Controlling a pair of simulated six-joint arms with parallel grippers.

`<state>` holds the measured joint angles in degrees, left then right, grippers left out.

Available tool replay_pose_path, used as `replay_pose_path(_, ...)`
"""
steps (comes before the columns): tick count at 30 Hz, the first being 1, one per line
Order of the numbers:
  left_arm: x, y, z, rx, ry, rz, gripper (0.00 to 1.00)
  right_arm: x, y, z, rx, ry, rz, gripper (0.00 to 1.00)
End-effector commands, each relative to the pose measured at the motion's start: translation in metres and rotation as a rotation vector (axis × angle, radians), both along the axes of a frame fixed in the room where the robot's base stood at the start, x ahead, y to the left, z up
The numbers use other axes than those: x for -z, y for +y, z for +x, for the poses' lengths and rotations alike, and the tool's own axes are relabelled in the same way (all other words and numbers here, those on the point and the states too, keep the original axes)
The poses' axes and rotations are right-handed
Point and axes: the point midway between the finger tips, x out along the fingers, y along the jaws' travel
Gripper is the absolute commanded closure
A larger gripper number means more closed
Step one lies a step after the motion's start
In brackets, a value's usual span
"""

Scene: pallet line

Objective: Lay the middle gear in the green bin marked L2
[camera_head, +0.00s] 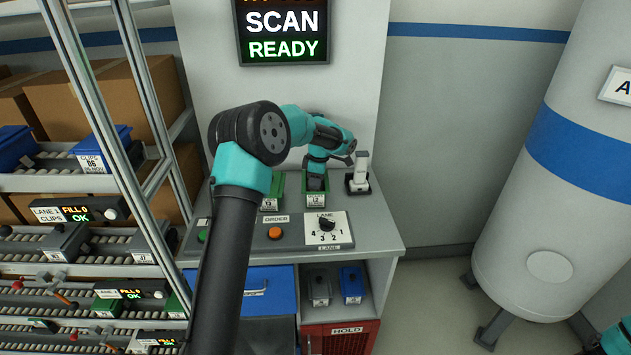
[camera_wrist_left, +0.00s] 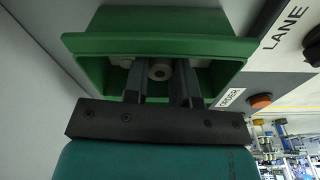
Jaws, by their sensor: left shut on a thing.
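My left gripper (camera_head: 316,180) points down into the green bin (camera_head: 316,202), whose front label seems to read L2. In the left wrist view the gripper fingers (camera_wrist_left: 160,84) are inside the green bin (camera_wrist_left: 222,48). My right gripper is not in view.
Another green bin (camera_head: 269,203) stands just left, partly behind my arm. A scanner-like device (camera_head: 358,174) stands close on the right. In front are an orange button (camera_head: 275,232) and a lane dial (camera_head: 327,225). Racks with bins fill the left; a white tank (camera_head: 545,200) stands at right.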

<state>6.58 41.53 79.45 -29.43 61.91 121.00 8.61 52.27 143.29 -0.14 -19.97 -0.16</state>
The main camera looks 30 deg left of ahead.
Motion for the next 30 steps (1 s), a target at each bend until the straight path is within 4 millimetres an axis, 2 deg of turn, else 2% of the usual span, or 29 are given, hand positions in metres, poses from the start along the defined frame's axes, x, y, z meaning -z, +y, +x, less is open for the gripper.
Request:
replay_pose_path(3, 0.003, 0.0, 0.0, 0.0, 0.0, 0.0, 0.97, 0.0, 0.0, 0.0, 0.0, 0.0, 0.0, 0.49)
replay_pose_path(4, 0.003, 0.0, 0.0, 0.0, 0.0, 0.0, 0.74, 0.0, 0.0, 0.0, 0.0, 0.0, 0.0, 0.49)
replay_pose_path(12, 0.002, 0.0, 0.0, 0.0, 0.0, 0.0, 0.5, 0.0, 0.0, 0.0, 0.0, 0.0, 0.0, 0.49)
replay_pose_path(23, -0.003, 0.0, 0.0, 0.0, -0.001, 0.0, 0.5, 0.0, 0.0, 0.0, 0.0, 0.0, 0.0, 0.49)
replay_pose_path(30, -0.033, -0.003, 0.002, 0.0, -0.004, 0.002, 0.5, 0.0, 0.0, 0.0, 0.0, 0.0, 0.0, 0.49)
